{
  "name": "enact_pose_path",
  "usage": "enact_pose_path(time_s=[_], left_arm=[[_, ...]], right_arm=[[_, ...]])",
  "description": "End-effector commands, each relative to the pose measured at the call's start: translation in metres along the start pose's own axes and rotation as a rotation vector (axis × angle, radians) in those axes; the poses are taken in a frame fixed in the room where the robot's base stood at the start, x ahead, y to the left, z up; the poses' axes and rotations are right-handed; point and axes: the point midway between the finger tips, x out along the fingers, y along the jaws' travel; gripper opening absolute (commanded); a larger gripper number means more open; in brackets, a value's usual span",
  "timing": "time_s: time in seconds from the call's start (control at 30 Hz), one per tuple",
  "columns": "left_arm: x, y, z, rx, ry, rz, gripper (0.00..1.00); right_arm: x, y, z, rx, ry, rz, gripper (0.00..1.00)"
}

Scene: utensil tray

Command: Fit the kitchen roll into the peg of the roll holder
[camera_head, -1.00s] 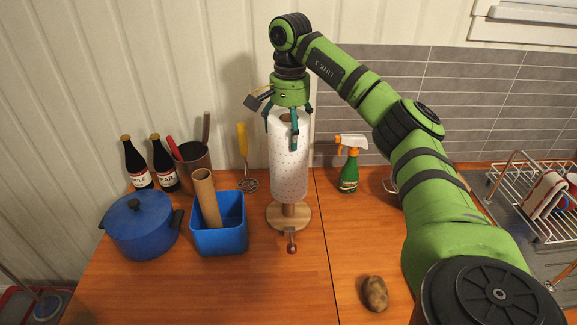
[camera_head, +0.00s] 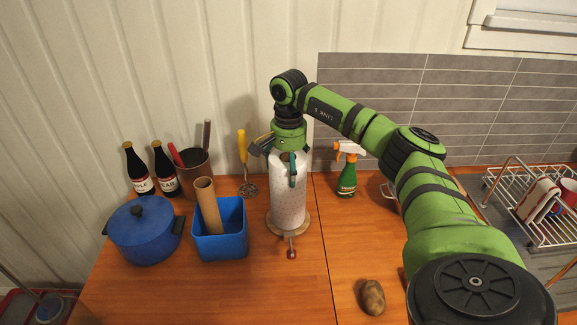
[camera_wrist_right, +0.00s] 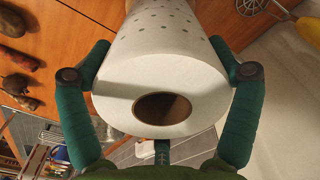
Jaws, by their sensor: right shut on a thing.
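The kitchen roll (camera_head: 288,200) is white with small dots and stands upright on the round wooden base of the roll holder (camera_head: 274,229). Its lower end looks level with the base, and the peg is hidden inside or behind it. My right gripper (camera_head: 291,168) comes from above and is shut on the top of the roll. In the right wrist view, the green fingers (camera_wrist_right: 160,95) lie around the roll (camera_wrist_right: 165,75), whose open cardboard core faces the camera. No peg shows in the core there. My left gripper is not in view.
A blue bin (camera_head: 222,244) with a cardboard tube (camera_head: 208,203) and a blue pot (camera_head: 145,232) stand to the left. A spray bottle (camera_head: 347,172) stands to the right. A potato (camera_head: 373,297) lies in front.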

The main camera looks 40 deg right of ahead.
Motion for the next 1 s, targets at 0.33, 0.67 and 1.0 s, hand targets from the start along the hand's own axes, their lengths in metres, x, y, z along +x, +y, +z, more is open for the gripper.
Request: enact_pose_path(time_s=[0.33, 0.67, 1.0], left_arm=[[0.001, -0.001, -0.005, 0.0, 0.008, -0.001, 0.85], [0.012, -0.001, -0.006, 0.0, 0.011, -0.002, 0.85], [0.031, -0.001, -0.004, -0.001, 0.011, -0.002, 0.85]], right_arm=[[0.002, 0.0, 0.0, 0.0, -0.001, 0.001, 1.0], [-0.021, -0.002, -0.001, 0.0, 0.002, -0.007, 1.0], [-0.095, -0.001, 0.0, 0.0, 0.001, -0.004, 1.0]])
